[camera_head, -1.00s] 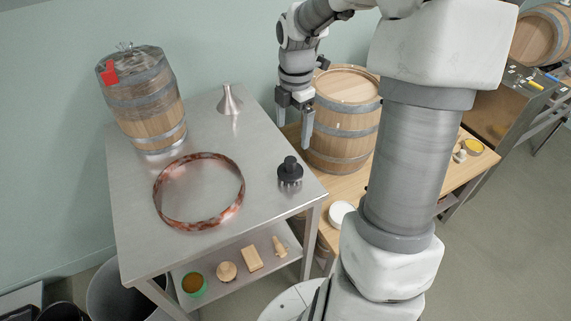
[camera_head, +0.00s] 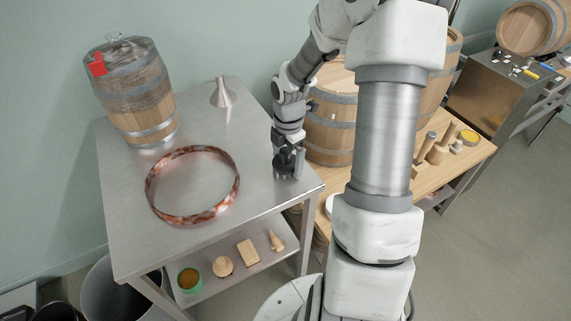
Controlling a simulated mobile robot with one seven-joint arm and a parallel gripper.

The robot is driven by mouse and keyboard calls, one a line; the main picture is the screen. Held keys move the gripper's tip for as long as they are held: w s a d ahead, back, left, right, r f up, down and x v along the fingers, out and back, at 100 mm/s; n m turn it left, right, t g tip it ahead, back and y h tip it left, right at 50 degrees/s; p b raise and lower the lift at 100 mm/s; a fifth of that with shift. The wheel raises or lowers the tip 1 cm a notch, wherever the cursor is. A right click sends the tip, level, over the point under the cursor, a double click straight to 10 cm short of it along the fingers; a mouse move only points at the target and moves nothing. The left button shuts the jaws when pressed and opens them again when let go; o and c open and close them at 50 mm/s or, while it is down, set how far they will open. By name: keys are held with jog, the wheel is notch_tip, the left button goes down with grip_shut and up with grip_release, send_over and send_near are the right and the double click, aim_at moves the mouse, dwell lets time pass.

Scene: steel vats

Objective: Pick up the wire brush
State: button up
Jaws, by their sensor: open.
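The wire brush (camera_head: 285,171) is small and dark, with a bristled base, and stands on the steel table (camera_head: 122,232) near its right edge. My gripper (camera_head: 288,166) is lowered over it from above, with its fingers pointing down around or beside the brush. The gripper is open. Its fingers and wrist hide much of the brush, and I cannot tell whether they touch it.
A copper-coloured hoop (camera_head: 150,196) lies left of the brush. A metal funnel (camera_head: 222,97) and a small barrel (camera_head: 145,101) stand farther back. A large barrel (camera_head: 330,130) stands close to the right of my gripper. The front right of the tabletop is clear.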

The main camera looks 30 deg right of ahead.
jog(key=shift+f, duration=0.1)
jog(key=c, duration=1.2)
jog(key=shift+c, duration=0.2)
jog(key=shift+r, duration=0.45)
jog(key=r, duration=0.2)
jog(key=r+p, duration=0.1)
jog(key=r, duration=0.1)
jog(key=shift+d, duration=0.4)
jog(key=s+d+r+p, duration=0.1)
jog(key=s+d+r, duration=0.3)
jog(key=d, duration=0.6)
notch_tip(320, 180, up, 2)
jog(key=shift+s+r, duration=0.1)
jog(key=shift+s, duration=0.25)
